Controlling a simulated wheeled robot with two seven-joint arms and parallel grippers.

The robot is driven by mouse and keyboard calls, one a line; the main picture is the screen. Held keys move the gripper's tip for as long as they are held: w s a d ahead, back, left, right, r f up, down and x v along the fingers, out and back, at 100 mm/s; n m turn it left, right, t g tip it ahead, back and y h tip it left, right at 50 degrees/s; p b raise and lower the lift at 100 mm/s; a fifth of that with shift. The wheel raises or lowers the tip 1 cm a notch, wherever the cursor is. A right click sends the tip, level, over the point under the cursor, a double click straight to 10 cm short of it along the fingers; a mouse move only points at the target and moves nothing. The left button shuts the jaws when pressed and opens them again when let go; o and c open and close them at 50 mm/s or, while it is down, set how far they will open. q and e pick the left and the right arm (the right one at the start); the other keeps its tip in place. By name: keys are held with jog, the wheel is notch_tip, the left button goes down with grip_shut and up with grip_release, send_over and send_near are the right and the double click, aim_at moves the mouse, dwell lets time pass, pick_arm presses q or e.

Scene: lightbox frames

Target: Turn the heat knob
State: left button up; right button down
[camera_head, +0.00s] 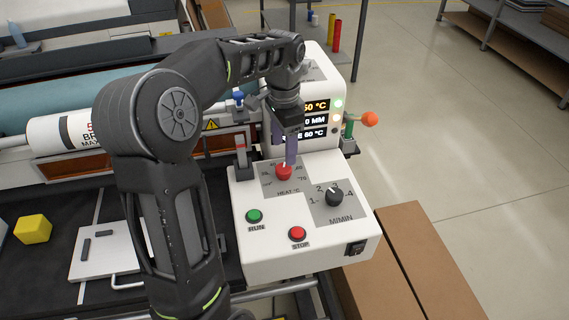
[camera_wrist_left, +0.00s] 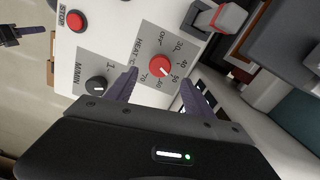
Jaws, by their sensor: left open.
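The red heat knob (camera_head: 284,172) sits on the white control box (camera_head: 262,240), on a grey dial plate marked HEAT °C. In the left wrist view the heat knob (camera_wrist_left: 160,66) shows a pale pointer mark towards the lower right, about the 50 to 60 side. My left gripper (camera_head: 288,157) points down right over the knob, open. In the left wrist view its two purple fingers (camera_wrist_left: 159,77) stand apart on either side of the knob's near edge; contact cannot be told. A dark purple piece (camera_wrist_left: 22,33) at the far left looks like my right gripper; its jaws are unclear.
The black speed knob (camera_head: 334,196) is right of the heat knob. The green RUN (camera_head: 254,216) and red STOP (camera_head: 298,234) buttons lie in front. A display (camera_head: 316,120) rises behind, and a lever with an orange ball (camera_head: 369,119) stands at its right. A yellow cube (camera_head: 33,229) lies left.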

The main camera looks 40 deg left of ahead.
aim_at(284, 168)
pick_arm(q)
notch_tip(284, 168, down, 7)
jog(key=shift+f+p, duration=0.15)
jog(key=shift+p, duration=0.35)
grip_shut()
dwell(0.5)
